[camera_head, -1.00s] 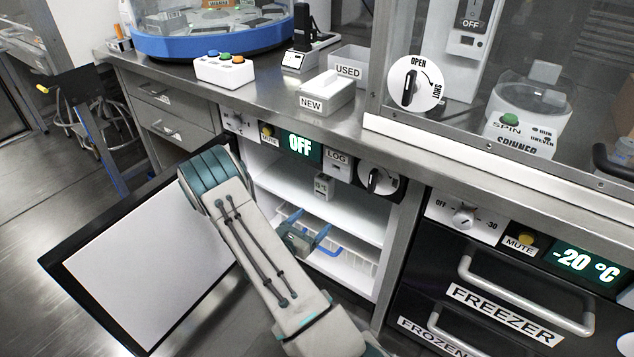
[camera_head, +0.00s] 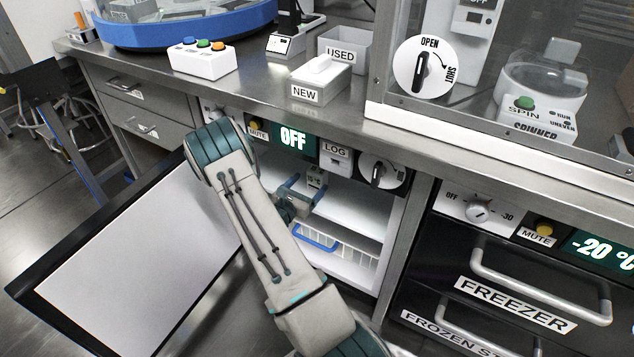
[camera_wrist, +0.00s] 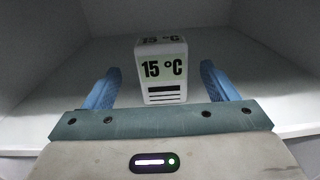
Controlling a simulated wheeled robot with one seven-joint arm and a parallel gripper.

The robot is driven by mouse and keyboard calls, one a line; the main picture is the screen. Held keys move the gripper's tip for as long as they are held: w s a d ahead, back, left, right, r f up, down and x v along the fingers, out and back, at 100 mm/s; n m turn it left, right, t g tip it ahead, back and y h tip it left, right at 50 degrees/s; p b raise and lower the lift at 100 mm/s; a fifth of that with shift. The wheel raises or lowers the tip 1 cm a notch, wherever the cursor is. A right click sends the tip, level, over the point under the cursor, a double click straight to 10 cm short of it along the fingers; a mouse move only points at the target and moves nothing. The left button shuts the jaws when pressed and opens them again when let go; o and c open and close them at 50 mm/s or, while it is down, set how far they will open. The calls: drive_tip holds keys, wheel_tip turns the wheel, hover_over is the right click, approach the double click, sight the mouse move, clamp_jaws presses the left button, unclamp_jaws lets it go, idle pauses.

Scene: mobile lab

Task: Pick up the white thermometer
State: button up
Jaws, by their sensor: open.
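The white thermometer (camera_wrist: 162,72) is a small upright box with a "15 °C" display. It stands on a white shelf inside the open cabinet. In the head view the thermometer (camera_head: 316,178) shows small beside my gripper (camera_head: 303,192). In the wrist view my gripper (camera_wrist: 162,84) is open, with one blue finger on each side of the thermometer. The thermometer appears between or just beyond the fingertips, with gaps on both sides. Contact does not show.
The cabinet's open door (camera_head: 150,255) lies to the left. A lower shelf holds a white wire basket (camera_head: 335,243) with a blue handle. The upper cabinet panel (camera_head: 290,137) reads OFF. Shelf walls close in both sides; the freezer (camera_head: 510,290) is at right.

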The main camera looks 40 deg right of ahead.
sight(314, 178)
drive_tip(key=x, duration=0.1)
drive_tip(key=b+x, duration=0.1)
drive_tip(key=x, duration=0.1)
drive_tip(key=b+x, duration=0.1)
drive_tip(key=x, duration=0.1)
drive_tip(key=shift+d+r, duration=0.2)
drive_tip(key=shift+r, duration=0.05)
drive_tip(key=c, duration=1.1)
